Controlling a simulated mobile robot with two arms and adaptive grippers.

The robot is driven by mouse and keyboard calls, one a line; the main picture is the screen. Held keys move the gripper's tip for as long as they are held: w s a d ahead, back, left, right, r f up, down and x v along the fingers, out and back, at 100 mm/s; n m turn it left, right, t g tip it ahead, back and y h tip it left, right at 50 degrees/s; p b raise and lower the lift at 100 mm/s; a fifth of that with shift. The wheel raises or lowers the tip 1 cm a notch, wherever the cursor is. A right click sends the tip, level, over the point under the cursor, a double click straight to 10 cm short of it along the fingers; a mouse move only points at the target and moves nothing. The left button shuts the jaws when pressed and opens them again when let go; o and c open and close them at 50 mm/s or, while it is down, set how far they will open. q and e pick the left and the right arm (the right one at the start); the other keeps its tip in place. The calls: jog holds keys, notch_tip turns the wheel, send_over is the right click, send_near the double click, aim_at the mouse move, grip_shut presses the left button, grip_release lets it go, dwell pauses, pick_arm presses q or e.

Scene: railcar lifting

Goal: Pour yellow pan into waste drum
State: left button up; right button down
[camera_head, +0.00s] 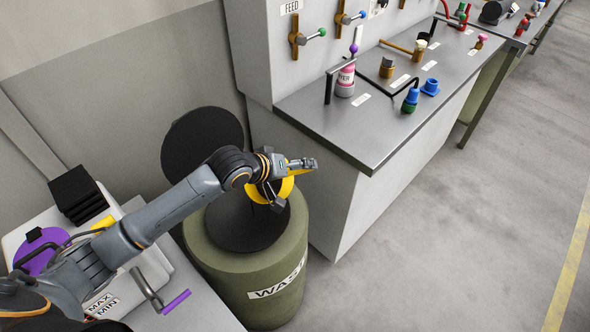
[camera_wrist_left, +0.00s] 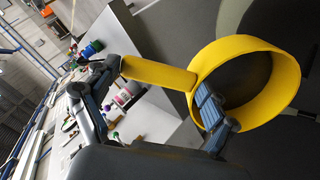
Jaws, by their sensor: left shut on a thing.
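The yellow pan (camera_head: 286,188) is held by my left gripper (camera_head: 289,180) above the waste drum (camera_head: 258,290). In the left wrist view the pan (camera_wrist_left: 284,95) shows as a wide yellow ring with a flat handle (camera_wrist_left: 158,73). My left gripper (camera_wrist_left: 160,84) is shut on the pan, with a finger near each end of the handle. The pan looks tilted on its side; the inside is dark, and I cannot tell whether it holds anything. The green-grey drum has a dark round opening (camera_head: 240,225), partly hidden by my arm and the pan. My right gripper is not in view.
A dark round lid (camera_head: 199,140) stands up behind the drum. A grey-topped cabinet (camera_head: 330,118) with valves and bottles stands close to its right. A white machine (camera_head: 125,255) with a purple disc is at the lower left. The floor (camera_head: 480,230) at right is clear.

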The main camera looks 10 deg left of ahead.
pick_arm(q)
jog(key=shift+s+a+r+t+h+b, duration=0.2)
jog(key=shift+s+t+b, duration=0.15)
jog(key=shift+b, duration=0.6)
jog(key=shift+s+a+r+t+h+b, duration=0.15)
jog(key=shift+s+t+b, duration=0.15)
jog(key=shift+b, duration=0.6)
jog(key=shift+s+a+r+t+h+b, duration=0.15)
jog(key=shift+s+a+t+h+b, duration=0.2)
jog(key=shift+s+b, duration=0.25)
jog(key=shift+s+a+r+t+h+b, duration=0.1)
jog(key=shift+s+a+t+h+b, duration=0.15)
jog(key=shift+s+t+b, duration=0.3)
jog(key=shift+s+a+t+h+b, duration=0.2)
jog(key=shift+s+a+t+b, duration=0.2)
jog(key=shift+b, duration=0.35)
jog(key=shift+s+a+t+h+b, duration=0.15)
jog(key=shift+s+t+b, duration=0.1)
jog(key=shift+s+b, duration=0.35)
jog(key=r+g+y+p, duration=0.1)
jog(key=g+p, duration=0.1)
jog(key=p, duration=0.4)
jog(key=r+g+y+p, duration=0.1)
jog(key=g+p, duration=0.1)
jog(key=p, duration=0.5)
jog(key=r+g+y+p, duration=0.1)
jog(key=p, duration=0.6)
jog(key=shift+w+g, duration=0.2)
jog(key=shift+g, duration=0.2)
jog(key=shift+y, duration=0.3)
